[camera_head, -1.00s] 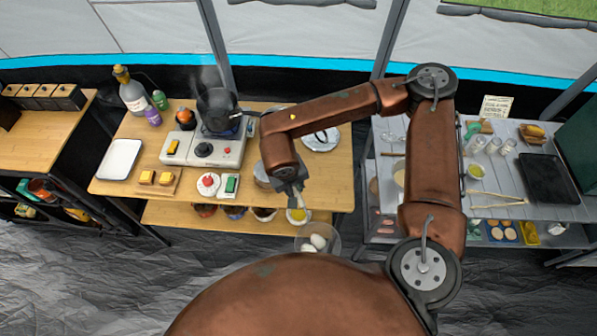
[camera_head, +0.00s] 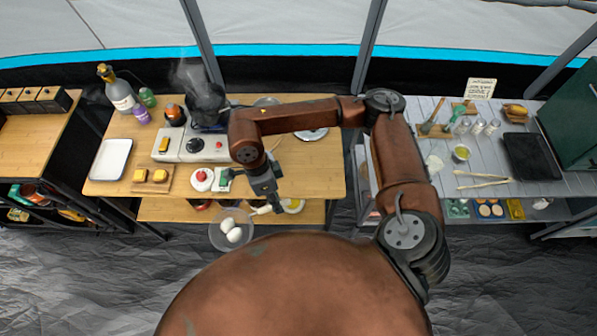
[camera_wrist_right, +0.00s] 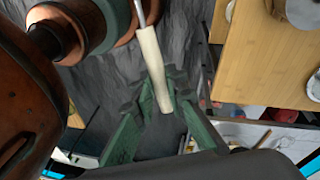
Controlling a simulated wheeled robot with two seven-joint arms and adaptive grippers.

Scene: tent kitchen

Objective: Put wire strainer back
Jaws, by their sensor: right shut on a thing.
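The wire strainer (camera_head: 215,238) is a round mesh basket with two white eggs (camera_head: 231,229) showing in it. It hangs in front of the wooden table's front edge, over the dark floor. My right gripper (camera_head: 268,203) is shut on its pale wooden handle. In the right wrist view the handle (camera_wrist_right: 152,62) lies between the green fingers of the gripper (camera_wrist_right: 160,95); the basket is out of that view. My left gripper is not in view.
A steaming black pot (camera_head: 206,104) stands on the white stove (camera_head: 180,147). The table (camera_head: 320,175) also holds a white tray (camera_head: 111,159) and a bottle (camera_head: 120,93). A grey table (camera_head: 455,190) with utensils stands to the right. My right arm crosses above the gap between tables.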

